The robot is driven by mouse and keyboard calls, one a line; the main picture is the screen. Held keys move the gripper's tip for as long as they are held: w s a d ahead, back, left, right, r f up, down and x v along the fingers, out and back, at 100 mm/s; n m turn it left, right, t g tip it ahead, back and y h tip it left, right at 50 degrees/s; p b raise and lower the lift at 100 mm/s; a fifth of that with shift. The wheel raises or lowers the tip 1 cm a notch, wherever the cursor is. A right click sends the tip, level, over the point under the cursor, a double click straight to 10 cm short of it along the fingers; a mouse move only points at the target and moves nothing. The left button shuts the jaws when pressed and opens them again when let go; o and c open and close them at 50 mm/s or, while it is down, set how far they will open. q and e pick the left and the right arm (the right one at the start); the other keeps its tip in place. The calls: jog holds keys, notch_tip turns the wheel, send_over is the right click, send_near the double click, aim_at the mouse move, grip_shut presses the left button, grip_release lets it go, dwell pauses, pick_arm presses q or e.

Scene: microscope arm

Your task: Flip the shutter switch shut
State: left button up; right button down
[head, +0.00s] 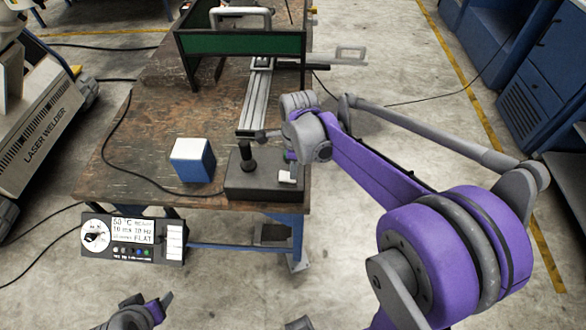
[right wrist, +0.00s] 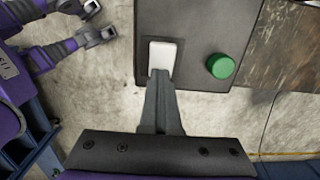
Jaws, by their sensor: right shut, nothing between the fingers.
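The white shutter switch (head: 288,177) is on the right part of a black control box (head: 262,188) at the table's front edge. In the right wrist view the white switch (right wrist: 162,56) shows as a pale rocker in a dark frame. My right gripper (right wrist: 160,74) is shut and empty. Its fingertips overlap the lower edge of the switch in that view; I cannot tell whether they touch it. In the head view the wrist hides most of those fingers. My left gripper (head: 152,309) is low at the bottom edge, away from the box; its jaw state is unclear.
A green button (right wrist: 221,66) sits beside the switch. A black joystick (head: 248,160) stands on the box's left part. A blue and white block (head: 193,160) is left of it. A display panel (head: 133,239) hangs at the table's front. A green-panelled frame (head: 240,43) stands behind.

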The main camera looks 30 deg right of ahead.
jog(key=shift+a, duration=0.1)
jog(key=shift+w+a+r, duration=0.25)
jog(key=shift+w+a, duration=0.2)
jog(key=shift+a, duration=0.15)
pick_arm(q)
jog(key=shift+w+r, duration=0.15)
